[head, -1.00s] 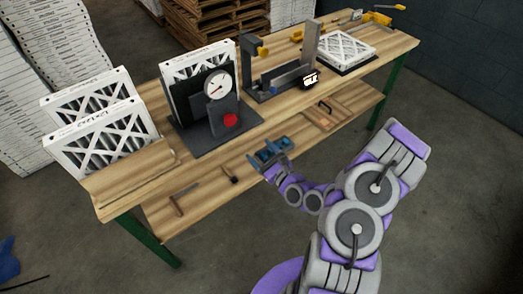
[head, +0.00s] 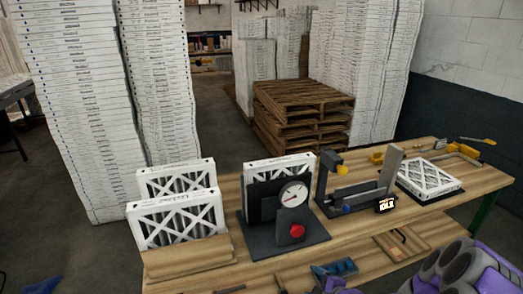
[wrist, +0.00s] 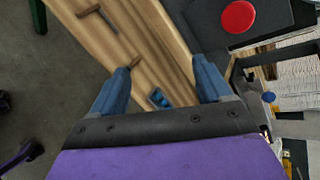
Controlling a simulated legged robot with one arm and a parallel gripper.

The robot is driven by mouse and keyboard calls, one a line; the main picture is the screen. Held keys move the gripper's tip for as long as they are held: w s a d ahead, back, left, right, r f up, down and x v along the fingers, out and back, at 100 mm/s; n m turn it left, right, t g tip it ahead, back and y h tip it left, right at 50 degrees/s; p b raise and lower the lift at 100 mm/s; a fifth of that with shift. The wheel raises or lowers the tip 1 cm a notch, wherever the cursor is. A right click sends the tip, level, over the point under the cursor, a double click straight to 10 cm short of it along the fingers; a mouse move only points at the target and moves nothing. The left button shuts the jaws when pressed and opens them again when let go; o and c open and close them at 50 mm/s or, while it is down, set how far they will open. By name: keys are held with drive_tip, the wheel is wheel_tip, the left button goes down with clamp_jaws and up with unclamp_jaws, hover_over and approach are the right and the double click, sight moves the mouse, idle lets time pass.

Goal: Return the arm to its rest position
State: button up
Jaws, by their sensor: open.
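My gripper (head: 335,268) shows blue at the bottom of the head view, in front of the workbench's (head: 375,218) near edge. In the wrist view my gripper (wrist: 161,65) has its two blue fingers wide apart, with nothing held between them. Part of my purple and grey arm (head: 465,268) shows at the lower right of the head view; the rest is cut off by the frame.
The bench holds boxed filters (head: 177,218), a dial gauge stand (head: 292,194) with a red button (head: 297,231), a dark fixture with an "IDLE" display (head: 386,205), and a flat filter (head: 430,178). Pallets (head: 303,115) and tall white stacks (head: 90,90) stand behind.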

drive_tip(key=s+d+r+n+g+h, duration=0.4)
drive_tip(key=s+r+n+g+h, duration=0.25)
drive_tip(key=s+r+n, duration=0.4)
drive_tip(key=s+a+r+n+g, duration=0.2)
drive_tip(key=s+r, duration=0.1)
drive_tip(key=s, duration=0.5)
drive_tip(key=s+a+r+n+g+b, duration=0.1)
drive_tip(key=s+a+r+n, duration=0.1)
drive_tip(key=s, duration=0.6)
drive_tip(key=s+a+r+n+g, duration=0.2)
drive_tip(key=s+a+r+n, duration=0.1)
drive_tip(key=s, duration=0.6)
drive_tip(key=shift+r+n+g+y+b, duration=0.35)
drive_tip(key=shift+r+n, duration=0.1)
drive_tip(key=shift+r, duration=0.4)
drive_tip(key=shift+o, duration=0.2)
drive_tip(key=shift+w, duration=0.1)
